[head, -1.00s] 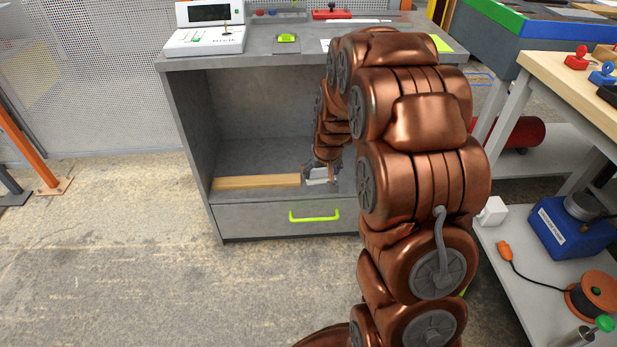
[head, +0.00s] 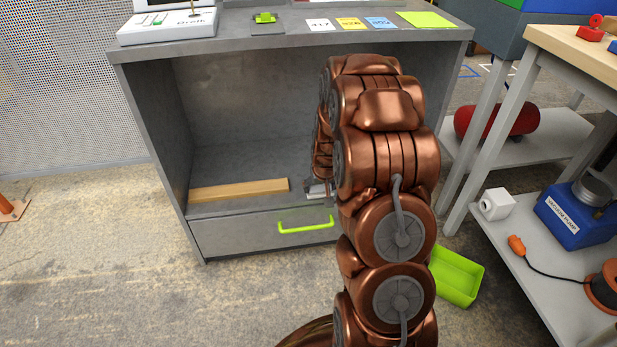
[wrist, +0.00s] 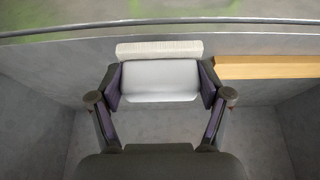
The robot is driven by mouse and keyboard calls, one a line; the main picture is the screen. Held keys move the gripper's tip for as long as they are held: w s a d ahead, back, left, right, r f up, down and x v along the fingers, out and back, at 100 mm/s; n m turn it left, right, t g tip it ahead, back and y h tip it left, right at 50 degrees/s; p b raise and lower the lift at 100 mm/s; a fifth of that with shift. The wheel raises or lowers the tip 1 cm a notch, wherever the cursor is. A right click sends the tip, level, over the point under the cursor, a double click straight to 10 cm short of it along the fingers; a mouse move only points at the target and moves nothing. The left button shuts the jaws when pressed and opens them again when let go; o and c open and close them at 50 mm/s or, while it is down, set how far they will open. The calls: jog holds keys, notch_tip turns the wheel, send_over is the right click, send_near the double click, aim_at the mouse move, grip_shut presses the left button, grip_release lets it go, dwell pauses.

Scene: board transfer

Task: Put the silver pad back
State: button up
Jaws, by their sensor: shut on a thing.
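The silver pad (wrist: 160,80) is a pale grey block between my gripper's two fingers (wrist: 159,88) in the wrist view. A cream ribbed strip lies along its far edge. My gripper is shut on the pad. In the head view the pad (head: 319,189) shows only as a small pale patch low in the cabinet opening, close to the shelf's front edge. My arm hides most of it and my gripper. I cannot tell whether the pad touches the shelf.
A wooden bar (head: 240,189) lies on the shelf left of my gripper; it is at the right in the wrist view (wrist: 270,67). The grey cabinet (head: 225,20) has a drawer with a green handle (head: 306,224). A green bin (head: 457,276) stands on the floor at right.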

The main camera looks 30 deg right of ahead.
jog(key=w+d+b, duration=0.1)
jog(key=w, duration=0.2)
jog(key=w+d+b, duration=0.1)
jog(key=w, duration=0.3)
jog(key=w+d+f+b, duration=0.1)
jog(key=w, duration=0.2)
jog(key=shift+w+d+f, duration=0.1)
jog(key=shift+w+d, duration=0.1)
jog(key=shift+w, duration=0.15)
jog(key=shift+f+b, duration=1.35)
jog(key=shift+f, duration=0.5)
jog(key=shift+r, duration=0.1)
jog(key=o, duration=1.1)
jog(key=shift+c, duration=0.2)
